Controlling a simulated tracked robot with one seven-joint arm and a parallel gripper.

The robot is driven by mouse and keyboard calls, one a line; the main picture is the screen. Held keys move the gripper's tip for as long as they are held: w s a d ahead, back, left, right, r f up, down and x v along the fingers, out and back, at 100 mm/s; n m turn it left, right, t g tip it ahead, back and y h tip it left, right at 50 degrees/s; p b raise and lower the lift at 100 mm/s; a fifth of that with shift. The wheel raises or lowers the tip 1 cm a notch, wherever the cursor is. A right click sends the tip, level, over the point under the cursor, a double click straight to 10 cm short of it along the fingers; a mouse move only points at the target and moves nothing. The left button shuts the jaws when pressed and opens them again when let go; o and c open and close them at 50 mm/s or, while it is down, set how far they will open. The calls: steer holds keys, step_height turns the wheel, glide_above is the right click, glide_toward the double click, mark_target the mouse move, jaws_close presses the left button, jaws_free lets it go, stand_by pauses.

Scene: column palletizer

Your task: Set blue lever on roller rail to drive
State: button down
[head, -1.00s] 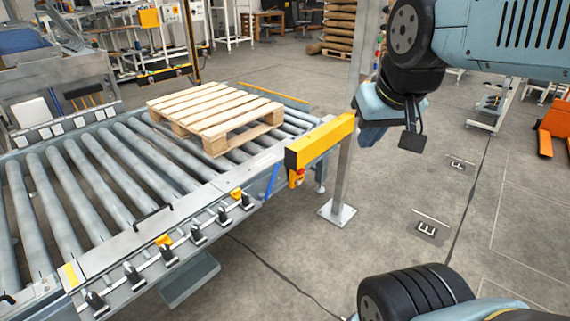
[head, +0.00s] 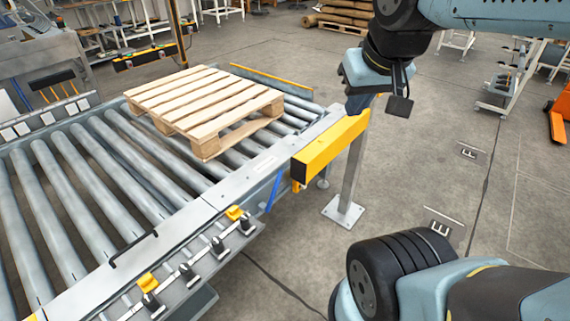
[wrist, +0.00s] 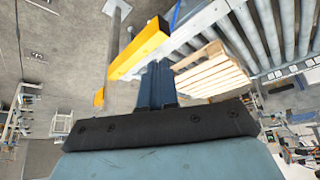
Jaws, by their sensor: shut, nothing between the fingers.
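The blue lever (head: 274,192) is a thin slanted bar on the near side of the roller rail (head: 235,185), just left of the yellow beam's end. It also shows at the top of the wrist view (wrist: 176,15). My gripper (head: 357,104) is above the far right end of the yellow beam, well apart from the lever. In the wrist view its dark blue fingers (wrist: 157,80) are together with nothing between them. The lever's lower mounting is hard to make out.
The yellow beam (head: 330,147) on a grey post (head: 350,190) stands between my gripper and the lever. A wooden pallet (head: 205,100) lies on the rollers. Small black clamps with yellow blocks (head: 234,213) line the rail's near edge. Open floor (head: 420,175) lies to the right.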

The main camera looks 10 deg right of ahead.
steer(key=shift+w+a, duration=0.15)
steer(key=shift+a, duration=0.15)
steer(key=shift+w, duration=0.15)
